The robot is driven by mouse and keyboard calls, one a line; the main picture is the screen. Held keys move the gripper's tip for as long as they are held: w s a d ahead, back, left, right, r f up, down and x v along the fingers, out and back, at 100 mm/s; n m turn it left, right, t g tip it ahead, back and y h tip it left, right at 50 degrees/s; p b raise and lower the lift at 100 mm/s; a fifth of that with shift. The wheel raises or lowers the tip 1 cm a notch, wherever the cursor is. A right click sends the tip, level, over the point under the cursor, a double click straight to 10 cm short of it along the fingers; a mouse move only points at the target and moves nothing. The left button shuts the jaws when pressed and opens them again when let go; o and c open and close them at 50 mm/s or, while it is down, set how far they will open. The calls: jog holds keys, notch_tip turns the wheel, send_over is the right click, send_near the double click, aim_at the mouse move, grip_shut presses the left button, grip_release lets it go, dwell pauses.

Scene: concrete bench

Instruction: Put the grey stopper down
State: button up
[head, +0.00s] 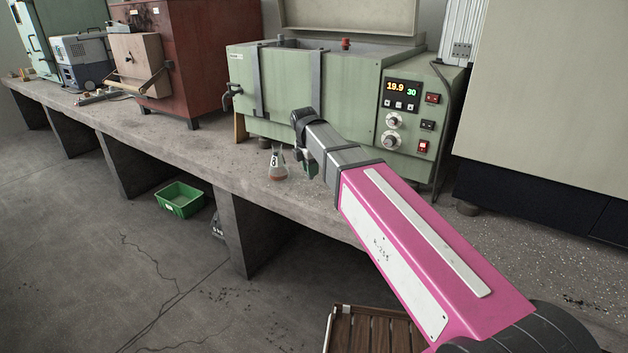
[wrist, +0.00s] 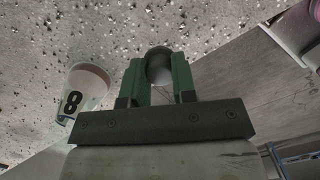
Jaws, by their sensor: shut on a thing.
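In the wrist view the grey stopper (wrist: 158,66) sits between the two green fingers of my gripper (wrist: 160,80), which is shut on it. The speckled concrete bench (wrist: 215,25) lies beyond it. I cannot tell whether the stopper touches the bench. In the head view my gripper (head: 308,165) is at the bench's front edge, partly hidden behind my own arm. The stopper cannot be made out there.
A conical flask (head: 278,168) with reddish liquid and a number 8 label stands close left of my gripper; it also shows in the wrist view (wrist: 86,88). A green bath unit (head: 320,95) stands behind. The bench top is clear to the left (head: 185,145).

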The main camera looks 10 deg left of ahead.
jog(key=shift+w+d+f, duration=0.55)
jog(key=shift+w+f, duration=0.1)
jog(key=shift+w, duration=0.05)
jog(key=shift+f, duration=1.85)
jog(key=shift+f, duration=0.2)
jog(key=o, duration=0.9)
jog(key=shift+r, duration=0.1)
jog(key=r, duration=0.8)
jog(key=a+r, duration=0.1)
jog(key=r, duration=0.3)
jog(key=shift+s+a, duration=0.1)
jog(key=shift+s, duration=0.3)
